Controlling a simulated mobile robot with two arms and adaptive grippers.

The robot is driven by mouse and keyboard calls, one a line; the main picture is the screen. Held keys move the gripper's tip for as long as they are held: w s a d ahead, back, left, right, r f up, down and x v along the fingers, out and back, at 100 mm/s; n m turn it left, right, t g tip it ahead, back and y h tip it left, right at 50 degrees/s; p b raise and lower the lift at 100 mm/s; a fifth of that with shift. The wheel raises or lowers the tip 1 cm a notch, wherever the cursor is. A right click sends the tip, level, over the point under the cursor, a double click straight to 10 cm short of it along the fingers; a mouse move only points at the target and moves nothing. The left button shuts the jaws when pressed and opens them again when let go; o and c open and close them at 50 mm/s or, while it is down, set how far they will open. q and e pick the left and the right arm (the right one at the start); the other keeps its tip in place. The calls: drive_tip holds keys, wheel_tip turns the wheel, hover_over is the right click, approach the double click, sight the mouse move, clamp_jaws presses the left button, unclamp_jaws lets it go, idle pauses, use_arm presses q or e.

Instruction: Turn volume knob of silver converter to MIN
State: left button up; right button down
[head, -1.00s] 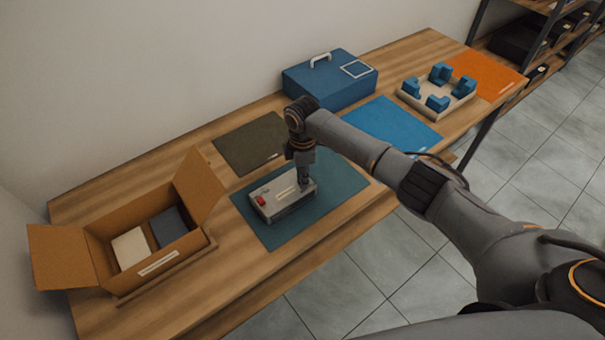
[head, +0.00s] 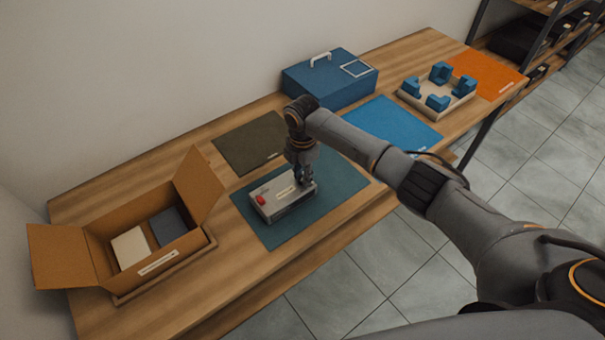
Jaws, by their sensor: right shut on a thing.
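The silver converter (head: 284,199) is a small box with a red part (head: 261,199) at its left end and a pale label on top. It lies on a dark teal mat (head: 343,184). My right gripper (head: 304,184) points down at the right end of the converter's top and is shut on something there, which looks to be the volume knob. The knob itself is hidden by the fingers, so its setting cannot be read. My left gripper is not in view.
An open cardboard box (head: 187,243) with a white and a dark block inside stands at the left. A blue case (head: 313,85), an olive mat (head: 247,147), a blue mat (head: 396,127), a beige tray with blue blocks (head: 461,104) and an orange mat (head: 487,76) lie behind and right.

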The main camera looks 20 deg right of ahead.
drive_tip(key=c, duration=1.1)
unclamp_jaws()
wheel_tip(320, 180, up, 12)
